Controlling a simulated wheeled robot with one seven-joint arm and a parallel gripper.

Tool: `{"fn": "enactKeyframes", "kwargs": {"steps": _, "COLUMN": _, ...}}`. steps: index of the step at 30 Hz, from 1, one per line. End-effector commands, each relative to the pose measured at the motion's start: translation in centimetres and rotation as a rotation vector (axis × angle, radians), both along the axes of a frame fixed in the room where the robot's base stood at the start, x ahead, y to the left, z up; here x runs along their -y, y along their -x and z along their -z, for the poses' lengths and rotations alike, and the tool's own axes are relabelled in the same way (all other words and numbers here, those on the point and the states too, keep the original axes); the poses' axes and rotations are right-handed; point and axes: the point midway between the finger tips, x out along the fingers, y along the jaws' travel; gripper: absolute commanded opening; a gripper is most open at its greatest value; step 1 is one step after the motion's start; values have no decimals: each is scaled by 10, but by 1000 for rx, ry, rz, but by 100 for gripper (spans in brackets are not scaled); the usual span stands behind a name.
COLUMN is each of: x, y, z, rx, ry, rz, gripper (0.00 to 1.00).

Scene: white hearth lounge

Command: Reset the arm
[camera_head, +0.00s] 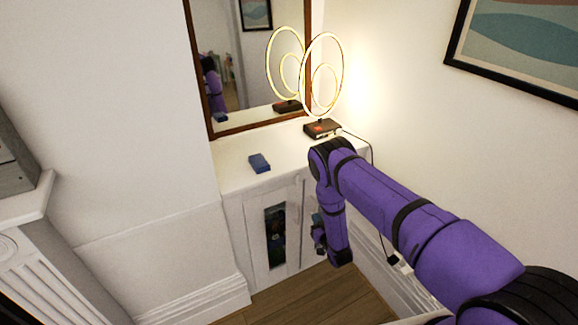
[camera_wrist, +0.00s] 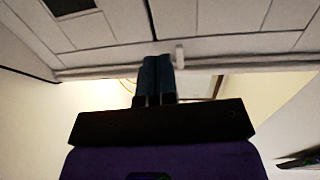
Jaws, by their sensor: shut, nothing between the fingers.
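My purple arm reaches in from the lower right in the head view and bends down at its far end, in front of the white cabinet. My gripper (camera_head: 319,234) hangs low beside the cabinet front, small and partly hidden in that view. In the wrist view the two dark blue fingers of my gripper (camera_wrist: 155,62) lie together, shut, with nothing between them. They point toward pale panelled surfaces.
The white cabinet (camera_head: 232,180) carries a small blue box (camera_head: 259,163) and a lit ring lamp (camera_head: 322,127) with a cable. A framed mirror (camera_head: 213,75) stands behind. A fireplace surround (camera_head: 62,262) is at left. Some wooden floor (camera_head: 310,300) is clear below.

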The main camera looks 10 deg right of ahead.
Motion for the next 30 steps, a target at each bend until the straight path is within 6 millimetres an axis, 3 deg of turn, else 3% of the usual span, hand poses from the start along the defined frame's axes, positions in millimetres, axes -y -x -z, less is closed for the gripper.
{"fn": "enactKeyframes", "kwargs": {"steps": 4, "x": 0, "y": -5, "z": -6, "rx": -3, "ry": 1, "rz": 4, "gripper": 0}}
{"fn": "enactKeyframes", "kwargs": {"steps": 8, "x": 0, "y": -26, "z": -32, "rx": -24, "ry": 5, "rz": 24, "gripper": 0}}
{"fn": "enactKeyframes", "kwargs": {"steps": 18, "x": 6, "y": -88, "z": -151, "rx": -153, "ry": 18, "rz": 104, "gripper": 0}}
{"fn": "enactKeyframes", "kwargs": {"steps": 24, "x": 11, "y": -105, "z": -224, "rx": -232, "ry": 19, "rz": 142, "gripper": 0}}
{"fn": "enactKeyframes", "kwargs": {"steps": 30, "x": 18, "y": -106, "z": -297, "rx": -314, "ry": 19, "rz": 172, "gripper": 0}}
